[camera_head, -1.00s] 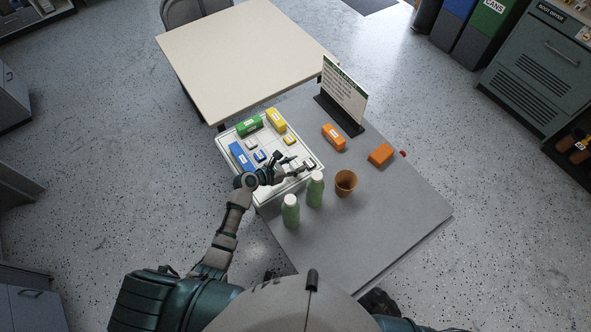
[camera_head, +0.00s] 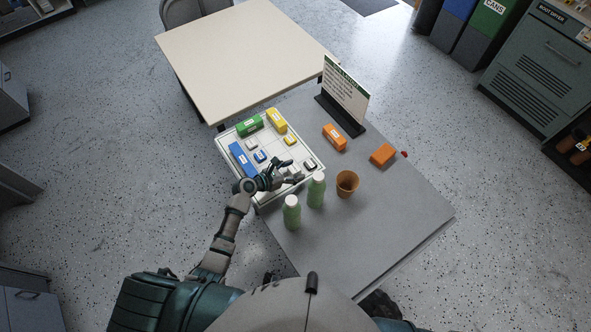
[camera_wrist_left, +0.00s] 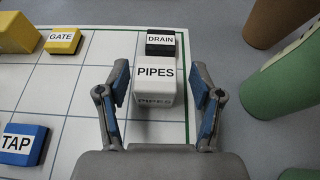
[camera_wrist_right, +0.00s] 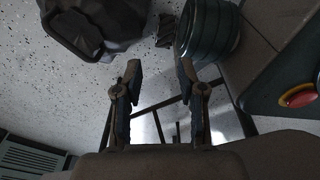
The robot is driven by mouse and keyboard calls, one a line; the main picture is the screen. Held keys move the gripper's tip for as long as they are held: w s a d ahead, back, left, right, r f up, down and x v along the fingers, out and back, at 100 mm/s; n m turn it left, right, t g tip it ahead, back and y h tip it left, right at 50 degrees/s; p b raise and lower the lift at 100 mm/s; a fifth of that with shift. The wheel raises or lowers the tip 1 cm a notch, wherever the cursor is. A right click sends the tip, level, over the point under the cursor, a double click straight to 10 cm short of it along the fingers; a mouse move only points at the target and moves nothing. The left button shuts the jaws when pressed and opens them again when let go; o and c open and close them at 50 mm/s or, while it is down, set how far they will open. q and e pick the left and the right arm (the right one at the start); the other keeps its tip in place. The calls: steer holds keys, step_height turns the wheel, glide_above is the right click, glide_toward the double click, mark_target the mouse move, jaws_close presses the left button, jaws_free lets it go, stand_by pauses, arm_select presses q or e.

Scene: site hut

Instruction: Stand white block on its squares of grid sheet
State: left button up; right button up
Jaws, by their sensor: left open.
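A white block labelled PIPES (camera_wrist_left: 155,88) stands on the white grid sheet (camera_wrist_left: 75,82), between the fingers of my left gripper (camera_wrist_left: 160,92). The fingers are open, with a gap visible on each side of the block. In the head view my left gripper (camera_head: 284,172) is low over the right front part of the grid sheet (camera_head: 229,141), and it partly hides the white block (camera_head: 295,172). A dark block labelled DRAIN (camera_wrist_left: 161,44) sits just beyond the white block. My right gripper (camera_wrist_right: 160,92) is open and empty, away from the table.
Yellow GATE (camera_wrist_left: 63,41) and blue TAP (camera_wrist_left: 23,145) blocks sit on the sheet. Longer blue (camera_head: 241,158), green (camera_head: 249,125) and yellow (camera_head: 276,120) blocks line its edges. Two green bottles (camera_head: 316,192) and a brown cup (camera_head: 347,183) stand close to its right. The table's right front is clear.

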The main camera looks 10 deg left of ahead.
arm_select(q)
steer(key=p+v, duration=0.1)
steer(key=v, duration=0.9)
steer(key=shift+s+a, duration=0.1)
steer(key=shift+a, duration=0.05)
steer(key=shift+s+a+r+p, duration=0.25)
steer(key=shift+s+p, duration=0.05)
steer(key=shift+s, duration=0.1)
arm_select(e)
steer(key=s, duration=0.3)
steer(key=s+d+f, duration=0.1)
steer(key=s, duration=0.1)
steer(key=shift+s+f, duration=0.1)
steer(key=shift+s, duration=0.05)
arm_select(q)
steer(key=shift+a, duration=0.1)
arm_select(e)
steer(key=shift+a, duration=0.1)
